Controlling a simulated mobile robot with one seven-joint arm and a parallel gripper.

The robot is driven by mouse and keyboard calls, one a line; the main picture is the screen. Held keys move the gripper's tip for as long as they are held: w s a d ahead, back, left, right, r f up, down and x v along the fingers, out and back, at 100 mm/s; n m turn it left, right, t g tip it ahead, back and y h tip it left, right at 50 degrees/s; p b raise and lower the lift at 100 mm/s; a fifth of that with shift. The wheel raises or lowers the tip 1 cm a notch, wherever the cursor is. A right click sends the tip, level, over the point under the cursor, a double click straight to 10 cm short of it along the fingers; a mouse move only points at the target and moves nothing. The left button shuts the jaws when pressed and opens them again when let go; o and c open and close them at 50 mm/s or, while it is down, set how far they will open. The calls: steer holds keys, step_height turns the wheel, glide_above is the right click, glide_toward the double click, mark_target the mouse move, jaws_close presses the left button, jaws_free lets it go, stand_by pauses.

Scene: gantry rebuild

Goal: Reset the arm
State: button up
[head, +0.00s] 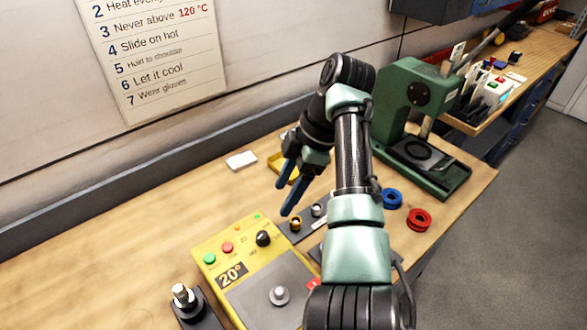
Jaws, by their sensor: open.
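My gripper (288,188) is in the middle of the head view, held above the wooden bench. Its two blue fingers point down and are apart, with nothing between them. My arm rises from the bottom of the view, bends at the top and comes down to the gripper. The arm hides part of the bench behind it. A yellow tray (275,167) shows partly behind the gripper.
A yellow control box (222,249) reading 20° stands at the front. A green press (398,90) stands behind my arm. Blue (392,198) and red (419,219) rings lie to the right. A white block (241,160) lies left of the gripper. The bench's left side is clear.

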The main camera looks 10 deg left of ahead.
steer(key=w+a+r+m+t+y, duration=0.1)
steer(key=w+a+r+m+t, duration=0.2)
steer(key=w+r+m+t, duration=0.45)
steer(key=d+r+m+t, duration=0.2)
steer(key=r+t, duration=0.3)
steer(key=r, duration=0.3)
steer(key=d+r+m+t, duration=0.25)
steer(key=r+t, duration=0.25)
steer(key=r, duration=0.4)
steer(key=s+d+r+m+t+h, duration=0.2)
steer(key=s+d+r+m+t, duration=0.3)
steer(key=s+r, duration=0.5)
steer(key=s+d+r+m+t+h, duration=0.3)
steer(key=s+d+r+m+t, duration=0.1)
steer(key=s+r, duration=0.6)
steer(key=shift+s+d+r+m+t, duration=0.35)
steer(key=shift+s+m+t, duration=0.45)
steer(key=shift+s+t, duration=0.35)
steer(key=shift+w, duration=0.1)
